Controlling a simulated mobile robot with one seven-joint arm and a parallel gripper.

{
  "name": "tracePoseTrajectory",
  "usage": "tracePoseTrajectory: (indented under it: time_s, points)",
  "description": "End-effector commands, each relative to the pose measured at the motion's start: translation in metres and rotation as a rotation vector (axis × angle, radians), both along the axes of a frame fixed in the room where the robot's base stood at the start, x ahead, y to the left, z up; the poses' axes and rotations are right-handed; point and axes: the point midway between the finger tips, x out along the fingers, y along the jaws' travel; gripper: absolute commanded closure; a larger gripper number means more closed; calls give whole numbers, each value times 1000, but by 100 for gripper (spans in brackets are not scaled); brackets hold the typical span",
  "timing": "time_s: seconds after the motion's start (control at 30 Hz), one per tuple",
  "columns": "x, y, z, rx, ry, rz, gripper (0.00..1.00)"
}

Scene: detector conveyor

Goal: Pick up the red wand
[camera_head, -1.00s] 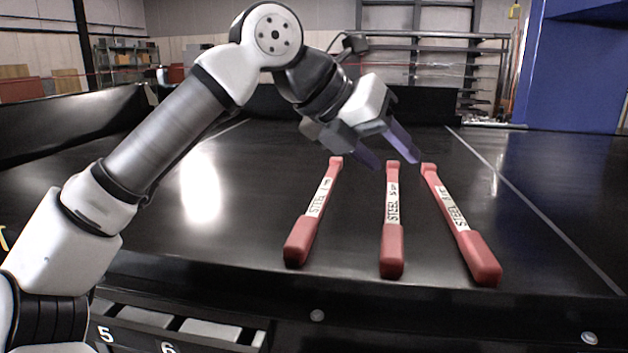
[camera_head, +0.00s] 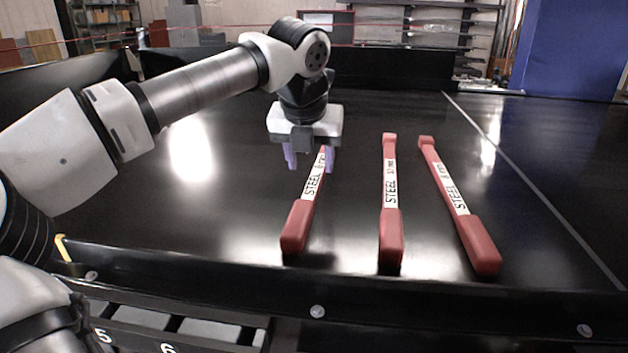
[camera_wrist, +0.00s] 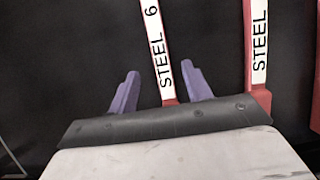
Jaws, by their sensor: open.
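Three red wands with white STEEL labels lie apart on the black conveyor: a left wand (camera_head: 300,222), a middle wand (camera_head: 390,225) and a right wand (camera_head: 470,230). My gripper (camera_head: 309,160) points down over the far part of the left wand, with a purple finger on each side of it. In the wrist view, the left wand (camera_wrist: 154,45) runs between the open fingers of my gripper (camera_wrist: 158,85), nearer the right finger. The middle wand (camera_wrist: 258,50) lies to the right, outside the fingers. Contact with the left wand cannot be told. Its far end is partly hidden by my gripper.
The black conveyor (camera_head: 220,210) is clear left of the wands and at the far right. A raised dark edge (camera_head: 200,268) runs along its front. Numbered bins (camera_head: 150,318) sit below. A blue wall panel (camera_head: 570,50) stands at the back right.

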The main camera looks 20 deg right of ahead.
Motion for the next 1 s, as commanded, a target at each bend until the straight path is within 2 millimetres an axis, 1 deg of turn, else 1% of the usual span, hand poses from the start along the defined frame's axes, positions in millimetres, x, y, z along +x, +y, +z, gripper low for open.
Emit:
tracePoseTrajectory:
  time_s: [0.13, 0.27, 0.3, 0.4, 0.5, 0.67, 0.77, 1.0]
  points:
    - [5, -3, -9, 1, 1, -1, 51]
    - [13, -7, -25, 1, 2, -1, 51]
    - [15, -8, -32, 0, 2, -1, 51]
    - [19, -10, -43, 0, 0, -1, 51]
    - [20, -11, -47, -1, -1, -1, 51]
    - [20, -11, -48, -1, -1, -1, 51]
    - [20, -10, -47, -1, -1, -1, 61]
    - [20, -10, -47, -1, -1, 0, 93]
